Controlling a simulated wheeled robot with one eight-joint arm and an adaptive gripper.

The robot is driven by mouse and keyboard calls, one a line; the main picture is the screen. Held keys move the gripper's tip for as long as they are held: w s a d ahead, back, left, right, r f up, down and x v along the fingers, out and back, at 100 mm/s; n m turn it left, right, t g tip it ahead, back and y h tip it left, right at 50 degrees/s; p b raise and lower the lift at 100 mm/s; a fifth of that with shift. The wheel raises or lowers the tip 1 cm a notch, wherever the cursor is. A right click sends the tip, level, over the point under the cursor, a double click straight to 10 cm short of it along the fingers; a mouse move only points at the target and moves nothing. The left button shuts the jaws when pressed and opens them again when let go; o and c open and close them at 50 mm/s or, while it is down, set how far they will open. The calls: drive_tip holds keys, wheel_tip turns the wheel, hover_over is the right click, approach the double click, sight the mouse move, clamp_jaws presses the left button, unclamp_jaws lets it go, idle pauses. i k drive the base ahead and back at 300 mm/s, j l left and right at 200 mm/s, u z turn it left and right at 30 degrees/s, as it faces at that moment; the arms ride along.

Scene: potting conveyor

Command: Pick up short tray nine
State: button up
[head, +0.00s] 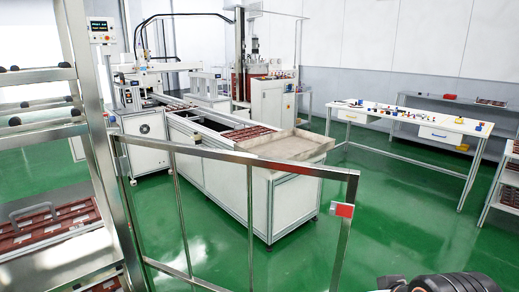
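Reddish-brown trays show in several places, and I cannot read a number on any of them, so I cannot tell which is short tray nine. Other reddish-brown trays (243,132) sit on the conveyor in the middle. My gripper's fingers are not in view. Only a dark piece of my arm shows at the bottom right edge.
A metal gate frame (240,158) with a red-and-white tag stands between me and the conveyor bench (290,200). A metal rack (105,150) fills the left side. A white table (410,117) with small parts stands at right. Green floor (390,220) is clear between.

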sight(21, 235)
drive_tip(key=u, duration=1.8)
drive_tip(key=z, duration=2.7)
drive_tip(key=i+l+z, duration=0.15)
drive_tip(key=i, duration=0.25)
drive_tip(key=i+l+z, duration=0.2)
drive_tip(key=i, duration=0.25)
drive_tip(key=i+l+z, duration=0.15)
drive_tip(key=i, duration=0.3)
drive_tip(key=i+j+u, duration=0.15)
drive_tip(key=i+u, duration=0.15)
drive_tip(key=u, duration=0.2)
drive_tip(key=i+u, duration=0.3)
drive_tip(key=u, duration=0.15)
drive_tip(key=i+u, duration=0.3)
drive_tip(key=u, duration=0.2)
drive_tip(key=i+l+u, duration=0.2)
drive_tip(key=u, duration=0.3)
drive_tip(key=i+j+u, duration=0.4)
drive_tip(key=i+u, duration=0.4)
drive_tip(key=i, duration=0.15)
drive_tip(key=i+j+u, duration=0.1)
drive_tip(key=i+u, duration=0.3)
drive_tip(key=i+l+u, duration=0.2)
drive_tip(key=i+u, duration=0.2)
drive_tip(key=i, duration=0.15)
